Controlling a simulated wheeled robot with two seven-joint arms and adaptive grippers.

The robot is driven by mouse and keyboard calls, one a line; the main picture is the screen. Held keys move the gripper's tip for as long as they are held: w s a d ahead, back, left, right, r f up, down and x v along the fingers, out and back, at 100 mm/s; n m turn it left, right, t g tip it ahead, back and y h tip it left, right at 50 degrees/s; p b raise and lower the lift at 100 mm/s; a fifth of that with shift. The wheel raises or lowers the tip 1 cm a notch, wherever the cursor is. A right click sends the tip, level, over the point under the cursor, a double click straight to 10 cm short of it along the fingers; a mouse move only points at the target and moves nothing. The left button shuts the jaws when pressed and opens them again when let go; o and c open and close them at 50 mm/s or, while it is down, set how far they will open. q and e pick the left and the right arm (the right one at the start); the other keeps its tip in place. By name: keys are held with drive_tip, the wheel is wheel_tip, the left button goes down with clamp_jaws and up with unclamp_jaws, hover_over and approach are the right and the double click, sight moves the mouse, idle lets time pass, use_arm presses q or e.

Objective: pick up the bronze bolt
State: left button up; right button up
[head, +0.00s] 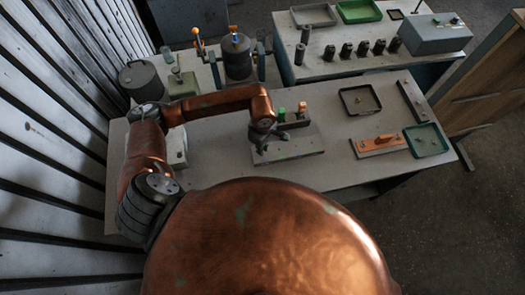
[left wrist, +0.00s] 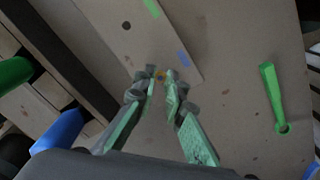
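In the left wrist view a small yellow-brown piece (left wrist: 161,75) shows between my fingertips, at the edge of the pale plate. It may be the bronze bolt; it is too small to tell. My left gripper (left wrist: 161,86) has its green-padded fingers partly apart, with a gap between the pads. I cannot see contact with the piece. In the head view my left gripper (head: 262,143) is over the plate (head: 290,152) on the near table, and its tips are hard to make out. My right gripper is not in view.
A dark tray (head: 345,104) with a small brass-coloured piece, an orange plate (head: 368,146) and a green tray (head: 440,147) lie to the right. Green and orange upright pieces (head: 302,107) stand behind the plate. A green tool (left wrist: 272,95) lies right in the left wrist view.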

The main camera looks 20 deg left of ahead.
use_arm(q)
clamp_jaws()
drive_tip(key=shift+r+p, duration=0.3)
drive_tip(key=shift+p, duration=0.2)
drive_tip(key=shift+w+r, duration=0.1)
drive_tip(key=shift+r, duration=0.3)
drive_tip(key=s+d+r+b, duration=0.2)
drive_tip(key=d+r+b, duration=0.2)
drive_tip(key=d+r, duration=0.8)
drive_tip(key=shift+d, duration=1)
drive_tip(key=shift+r, duration=0.1)
